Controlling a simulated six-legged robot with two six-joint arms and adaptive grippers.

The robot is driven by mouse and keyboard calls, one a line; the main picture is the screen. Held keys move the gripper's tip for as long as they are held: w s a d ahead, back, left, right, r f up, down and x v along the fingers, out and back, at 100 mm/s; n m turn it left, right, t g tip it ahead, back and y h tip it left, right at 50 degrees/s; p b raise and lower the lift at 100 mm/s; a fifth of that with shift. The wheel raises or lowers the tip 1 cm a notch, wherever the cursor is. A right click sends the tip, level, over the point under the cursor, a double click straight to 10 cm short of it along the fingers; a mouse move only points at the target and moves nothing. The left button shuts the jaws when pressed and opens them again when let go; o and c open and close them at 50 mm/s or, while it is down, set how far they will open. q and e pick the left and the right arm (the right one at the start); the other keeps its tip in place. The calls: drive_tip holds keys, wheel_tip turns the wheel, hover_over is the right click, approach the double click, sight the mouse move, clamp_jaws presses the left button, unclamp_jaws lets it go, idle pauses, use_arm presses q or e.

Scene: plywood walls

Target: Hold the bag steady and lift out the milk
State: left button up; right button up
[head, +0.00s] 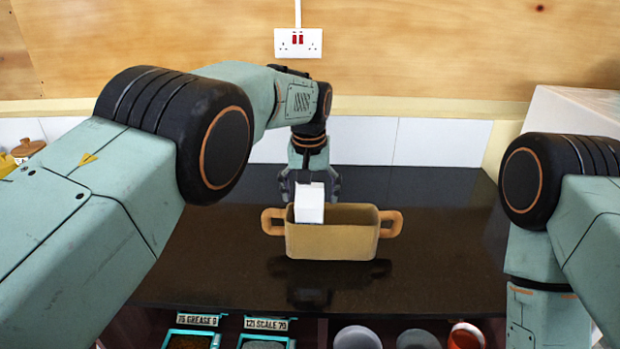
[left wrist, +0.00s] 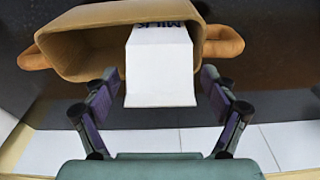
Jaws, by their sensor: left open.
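The milk (head: 309,203) is a white carton that stands in the left part of the tan bag (head: 332,241), its top above the rim. The bag stands upright on the dark counter and has a looped handle on each side. My left gripper (head: 311,186) is open at the carton's top, behind it in the head view. In the left wrist view the milk (left wrist: 160,65), with "MILK" lettering, lies between the spread fingers of the left gripper (left wrist: 158,95).
The dark counter (head: 440,215) is clear around the bag. A white box-like shape (head: 565,112) stands at the right. Yellowish containers (head: 25,150) are at the far left. Bowls (head: 357,338) and labelled trays (head: 190,338) sit below the counter's front edge. A wall socket (head: 298,43) is behind.

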use_arm(q)
drive_tip(key=shift+w+f, duration=0.15)
drive_tip(key=shift+f, duration=0.6)
drive_tip(key=shift+c, duration=0.2)
drive_tip(key=c, duration=1.6)
drive_tip(key=o, duration=1.6)
drive_tip(key=shift+r, duration=4.05)
